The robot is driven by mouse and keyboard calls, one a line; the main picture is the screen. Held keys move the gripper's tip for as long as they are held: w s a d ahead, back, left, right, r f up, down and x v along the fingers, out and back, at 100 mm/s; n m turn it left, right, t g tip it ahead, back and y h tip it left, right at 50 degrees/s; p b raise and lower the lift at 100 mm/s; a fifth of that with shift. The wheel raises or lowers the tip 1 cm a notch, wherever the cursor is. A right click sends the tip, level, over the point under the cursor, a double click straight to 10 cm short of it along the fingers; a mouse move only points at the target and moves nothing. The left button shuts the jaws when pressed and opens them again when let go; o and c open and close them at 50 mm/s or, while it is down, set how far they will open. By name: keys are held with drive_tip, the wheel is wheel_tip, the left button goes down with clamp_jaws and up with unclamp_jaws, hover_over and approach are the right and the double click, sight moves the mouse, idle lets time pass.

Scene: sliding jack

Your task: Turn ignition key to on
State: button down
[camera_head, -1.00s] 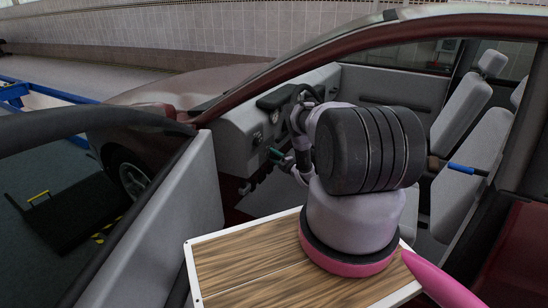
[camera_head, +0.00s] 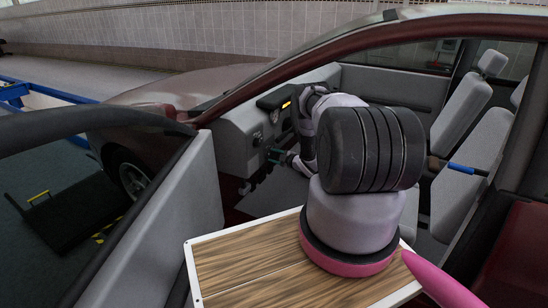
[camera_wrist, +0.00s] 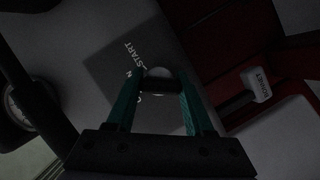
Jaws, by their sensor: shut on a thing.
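The ignition key (camera_wrist: 160,84) shows in the wrist view as a dark grip in front of a pale round lock face. It sits in a grey ignition plate (camera_wrist: 105,62) with START and partly hidden letters on it. My gripper (camera_wrist: 158,88) has its teal fingers on both sides of the key and is shut on it. In the head view my gripper (camera_head: 273,156) is at the lower dashboard, and the key is too small to make out there. The exact angle of the key is hard to read.
A lever marked BONNET (camera_wrist: 256,84) is right of the plate in the wrist view. A dark round part (camera_wrist: 28,105) is at the left. The dashboard display (camera_head: 286,105) shows an orange light. The open car door (camera_head: 170,225) stands left of my arm, the seats (camera_head: 462,125) right.

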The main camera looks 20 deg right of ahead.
drive_tip(key=shift+m, duration=0.4)
drive_tip(key=shift+c, duration=1.4)
unclamp_jaws()
drive_tip(key=v, duration=1.1)
drive_tip(key=shift+d+r, duration=0.1)
drive_tip(key=shift+d, duration=0.05)
